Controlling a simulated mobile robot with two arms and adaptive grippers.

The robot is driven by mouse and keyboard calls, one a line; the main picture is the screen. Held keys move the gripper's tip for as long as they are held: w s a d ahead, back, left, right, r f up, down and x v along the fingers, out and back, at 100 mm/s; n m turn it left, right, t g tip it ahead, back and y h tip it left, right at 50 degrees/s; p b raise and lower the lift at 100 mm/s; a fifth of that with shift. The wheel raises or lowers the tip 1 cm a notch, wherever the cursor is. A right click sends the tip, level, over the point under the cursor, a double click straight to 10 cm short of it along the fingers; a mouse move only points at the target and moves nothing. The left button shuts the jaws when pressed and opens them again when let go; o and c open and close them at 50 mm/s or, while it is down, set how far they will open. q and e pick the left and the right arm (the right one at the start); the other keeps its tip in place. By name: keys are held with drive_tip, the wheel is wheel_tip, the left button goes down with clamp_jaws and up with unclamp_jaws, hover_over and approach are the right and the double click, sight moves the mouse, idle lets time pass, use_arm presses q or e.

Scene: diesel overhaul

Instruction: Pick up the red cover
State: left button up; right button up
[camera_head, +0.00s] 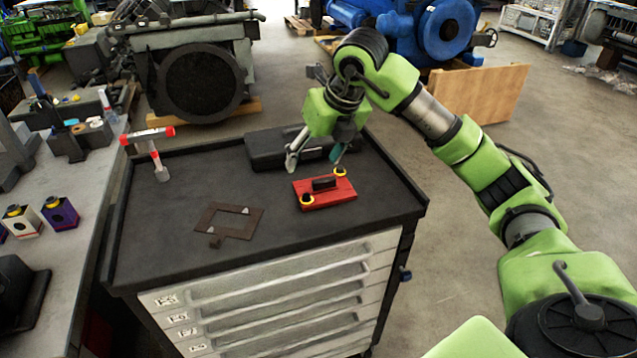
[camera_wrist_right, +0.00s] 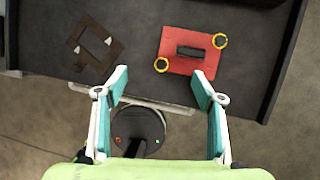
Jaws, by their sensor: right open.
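The red cover (camera_head: 324,195) is a flat red plate lying on the dark top of the tool cabinet. It has a black handle block in its middle and two yellow rings at opposite corners. My right gripper (camera_head: 314,165) is open and empty, above the cabinet top just behind the cover in the head view. In the right wrist view the cover (camera_wrist_right: 190,62) lies beyond the open fingertips (camera_wrist_right: 162,82), a little right of centre, and is not between the fingers. My left gripper is not in view.
A workbench (camera_head: 50,285) with small blocks stands at left. The front cabinet top is mostly clear.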

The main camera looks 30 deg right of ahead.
drive_tip(key=m+h, duration=0.1)
drive_tip(key=h, duration=0.1)
approach(324, 180)
drive_tip(key=f, duration=0.1)
drive_tip(key=w+f+p, duration=0.1)
drive_tip(key=d+f+p, duration=0.1)
drive_tip(key=shift+w+g, duration=0.3)
drive_tip(key=p+x, duration=0.1)
drive_tip(key=x, duration=0.1)
drive_tip(key=p+x, duration=0.1)
drive_tip(key=x, duration=0.1)
drive_tip(key=shift+w+a+f+p, duration=0.1)
drive_tip(key=shift+a+f+p, duration=0.15)
drive_tip(key=shift+p, duration=0.15)
drive_tip(key=shift+w+f, duration=0.2)
drive_tip(key=shift+f, duration=0.3)
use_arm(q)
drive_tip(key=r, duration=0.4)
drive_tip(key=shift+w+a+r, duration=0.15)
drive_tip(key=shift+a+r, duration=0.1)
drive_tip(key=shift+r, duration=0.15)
use_arm(e)
drive_tip(key=shift+r, duration=0.1)
drive_tip(key=c, duration=1.4)
